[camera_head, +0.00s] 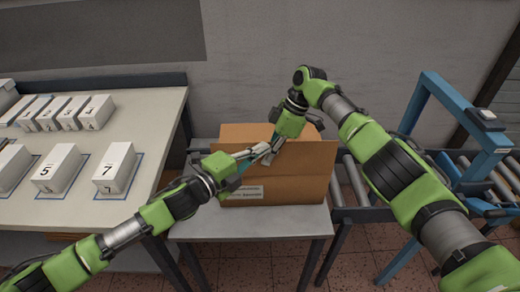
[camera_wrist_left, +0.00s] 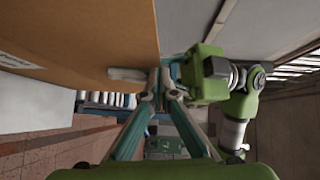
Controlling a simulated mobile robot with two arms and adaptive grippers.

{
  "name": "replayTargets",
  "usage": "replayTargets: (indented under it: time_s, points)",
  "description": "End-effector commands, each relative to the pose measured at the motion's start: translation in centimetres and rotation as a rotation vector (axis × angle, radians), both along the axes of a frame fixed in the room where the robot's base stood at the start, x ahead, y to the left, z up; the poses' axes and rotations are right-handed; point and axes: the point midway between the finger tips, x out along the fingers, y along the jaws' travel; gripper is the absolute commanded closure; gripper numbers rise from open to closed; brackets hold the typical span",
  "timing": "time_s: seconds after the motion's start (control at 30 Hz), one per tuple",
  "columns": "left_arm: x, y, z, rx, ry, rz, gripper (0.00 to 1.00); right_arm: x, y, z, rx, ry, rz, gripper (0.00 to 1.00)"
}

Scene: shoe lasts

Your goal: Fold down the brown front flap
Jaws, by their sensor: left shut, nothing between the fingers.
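A brown cardboard box (camera_head: 300,187) stands on a small grey table. A brown panel with a white label (camera_head: 246,192) faces me and looks upright; I cannot tell where the front flap ends and the box wall begins. My left gripper (camera_head: 262,151) is shut and empty at the panel's upper edge. My right gripper (camera_head: 272,149) reaches down from above, close beside the left fingertips; its finger opening is unclear. In the left wrist view, brown cardboard (camera_wrist_left: 90,40) fills the upper left, beside my left fingertips (camera_wrist_left: 161,85). The box's inside is mostly hidden.
A light table (camera_head: 150,125) on the left holds several white numbered boxes, including one marked 7 (camera_head: 115,168). A roller conveyor (camera_head: 352,180) with a blue frame (camera_head: 418,105) stands on the right. The small table (camera_head: 255,224) has a bare front strip.

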Motion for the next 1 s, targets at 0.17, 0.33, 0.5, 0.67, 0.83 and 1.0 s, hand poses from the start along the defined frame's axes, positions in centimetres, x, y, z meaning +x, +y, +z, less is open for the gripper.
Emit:
replayTargets:
  time_s: [0.17,0.33,0.5,0.67,0.83,1.0]
  points:
    - [0.2,0.0,0.0,-0.001,0.001,-0.001,1.0,0.0,0.0,-0.1,0.0,0.001,0.001,1.0]
    - [0.2,0.0,0.0,-0.001,0.001,-0.001,1.0,0.0,0.0,-0.1,0.0,0.001,0.001,1.0]
    - [1.2,0.0,0.0,0.002,-0.001,0.001,1.0,0.0,0.0,-0.1,0.0,0.001,0.001,1.0]
    - [1.9,0.1,-0.1,0.001,0.001,0.005,1.0,-0.2,0.3,-0.1,0.002,0.006,0.007,1.0]
    - [2.1,0.4,0.0,0.003,0.0,0.011,1.0,-0.4,0.5,-0.1,0.004,0.008,0.013,0.92]
    - [2.0,0.3,0.0,0.002,-0.001,0.008,1.0,-0.3,0.4,-0.1,0.003,0.007,0.01,0.81]
